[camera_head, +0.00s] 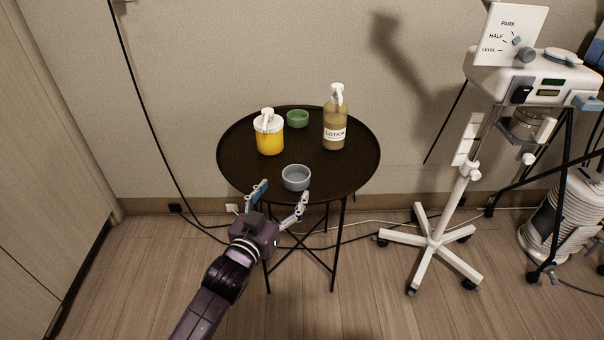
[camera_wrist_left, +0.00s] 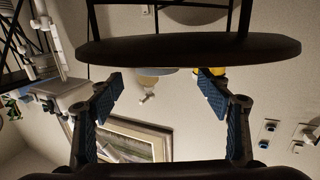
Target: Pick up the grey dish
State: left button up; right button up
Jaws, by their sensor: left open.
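The grey dish (camera_head: 296,178) is a small round bowl near the front edge of the round dark table (camera_head: 345,185). My left gripper (camera_head: 283,192) is open and empty at that front edge, its fingers spread either side of the dish's near side. I cannot tell whether a finger touches it. In the left wrist view, the open fingers (camera_wrist_left: 208,82) frame the table (camera_wrist_left: 120,48), which appears upside down; I cannot clearly make out the dish there. My right gripper is out of view.
A yellow pump jar (camera_head: 270,138), a green bowl (camera_head: 297,119) and a lotion bottle (camera_head: 335,122) stand farther back on the table. A white wheeled stand (camera_head: 432,240) is at the right. Cables run along the wall and floor behind.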

aim_at(290, 182)
pick_arm(q)
jog(key=shift+w+d+r, duration=0.1)
jog(key=shift+w+d, duration=0.05)
jog(key=shift+w, duration=0.1)
jog(key=shift+w+d, duration=0.15)
jog(key=shift+w, duration=0.2)
jog(key=shift+b+x, duration=0.5)
jog(key=shift+x, duration=0.6)
jog(key=x, duration=0.2)
jog(key=b+x, duration=0.1)
jog(key=x, duration=0.1)
jog(key=shift+w+d, duration=0.2)
jog(key=shift+d, duration=0.15)
jog(key=shift+r, duration=0.1)
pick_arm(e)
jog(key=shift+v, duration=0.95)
pick_arm(q)
jog(key=shift+c, duration=0.6)
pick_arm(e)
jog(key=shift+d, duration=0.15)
pick_arm(q)
jog(key=c, duration=1.2)
jog(key=shift+r, duration=0.1)
